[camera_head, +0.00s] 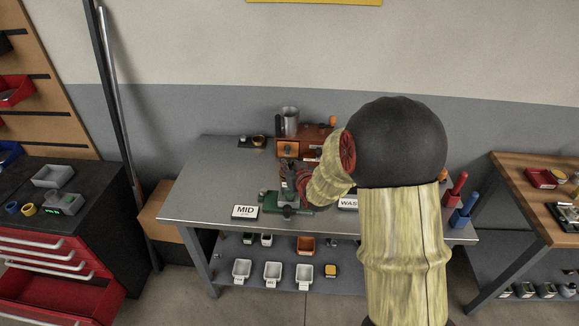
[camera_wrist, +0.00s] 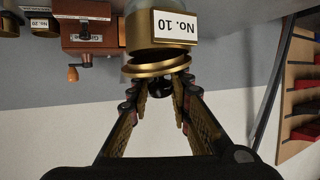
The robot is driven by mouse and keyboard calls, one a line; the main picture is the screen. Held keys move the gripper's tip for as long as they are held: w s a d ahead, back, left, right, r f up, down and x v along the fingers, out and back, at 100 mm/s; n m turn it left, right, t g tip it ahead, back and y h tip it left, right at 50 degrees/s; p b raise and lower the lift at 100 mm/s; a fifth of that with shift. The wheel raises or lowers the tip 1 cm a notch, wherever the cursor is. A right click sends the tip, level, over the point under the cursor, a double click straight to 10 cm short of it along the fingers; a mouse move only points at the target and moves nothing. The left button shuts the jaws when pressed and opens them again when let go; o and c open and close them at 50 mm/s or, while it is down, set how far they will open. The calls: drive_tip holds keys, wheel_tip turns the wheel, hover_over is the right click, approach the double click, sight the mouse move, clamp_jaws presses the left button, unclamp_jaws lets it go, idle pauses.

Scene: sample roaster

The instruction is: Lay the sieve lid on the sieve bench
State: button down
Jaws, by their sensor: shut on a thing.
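In the wrist view, which is upside down, the brass sieve lid (camera_wrist: 158,69) is a round disc at my fingertips. My gripper (camera_wrist: 160,86) is shut on the dark knob in the lid's middle. The brass sieve (camera_wrist: 145,30) labelled "No. 10" is on the lid's far side from my fingers. A dark gap shows between lid and sieve; I cannot tell whether they touch. I cannot tell which surface is the sieve bench.
A brown box with a crank (camera_wrist: 95,35) stands close by. The left of the grey bench is clear.

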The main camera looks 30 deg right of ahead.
drive_tip(key=shift+f, duration=0.15)
drive_tip(key=c, duration=1.6)
unclamp_jaws()
drive_tip(key=shift+c, duration=0.2)
